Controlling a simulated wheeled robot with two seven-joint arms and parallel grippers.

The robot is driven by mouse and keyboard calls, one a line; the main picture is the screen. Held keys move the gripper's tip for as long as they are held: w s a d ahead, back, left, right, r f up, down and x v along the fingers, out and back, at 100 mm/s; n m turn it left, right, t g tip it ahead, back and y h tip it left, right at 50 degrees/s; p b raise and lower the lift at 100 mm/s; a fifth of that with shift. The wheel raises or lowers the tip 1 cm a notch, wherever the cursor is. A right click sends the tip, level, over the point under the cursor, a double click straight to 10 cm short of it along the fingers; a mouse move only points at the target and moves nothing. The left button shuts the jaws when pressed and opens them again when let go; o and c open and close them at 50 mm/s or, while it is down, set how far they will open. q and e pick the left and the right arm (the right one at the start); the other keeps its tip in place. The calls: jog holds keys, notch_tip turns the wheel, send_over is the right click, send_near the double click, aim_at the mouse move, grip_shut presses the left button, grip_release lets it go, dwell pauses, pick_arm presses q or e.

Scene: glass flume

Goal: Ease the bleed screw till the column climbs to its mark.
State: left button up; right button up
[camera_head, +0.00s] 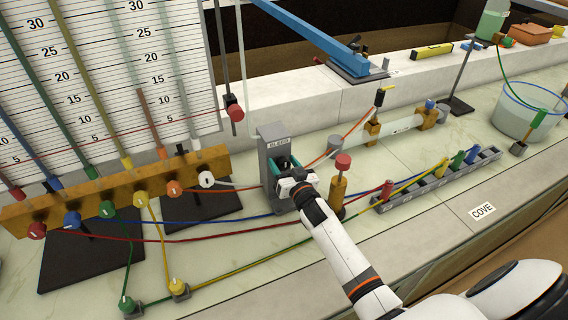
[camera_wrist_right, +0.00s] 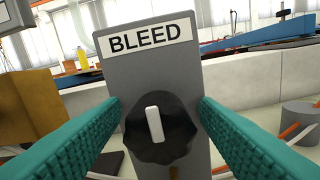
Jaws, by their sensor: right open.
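The bleed screw is a black lobed knob (camera_wrist_right: 160,143) with a white bar standing almost upright. It sits on a grey post (camera_head: 272,132) labelled BLEED, which also shows in the right wrist view (camera_wrist_right: 150,68). My right gripper (camera_head: 286,168) is open at the front of the post. In the wrist view its teal fingers stand either side of the knob; whether they touch it I cannot tell. In the head view, the gripper mostly hides the knob. Several coloured tubes stand before the scale board (camera_head: 70,100); an orange column (camera_head: 144,108) ends near 15. My left gripper is out of view.
A wooden manifold (camera_head: 100,190) with coloured knobs stands left of the post. An orange valve with a red top (camera_head: 343,162) stands close on the right. Red, blue and yellow hoses cross the bench. A grey rail (camera_head: 405,200) lies farther right.

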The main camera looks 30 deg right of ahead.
jog(key=shift+w, duration=0.1)
jog(key=c, duration=1)
jog(key=shift+n, duration=2)
jog(key=o, duration=1)
jog(key=s+b, duration=0.1)
jog(key=s, duration=1.1)
jog(key=shift+a+b, duration=0.35)
jog(key=shift+a, duration=0.05)
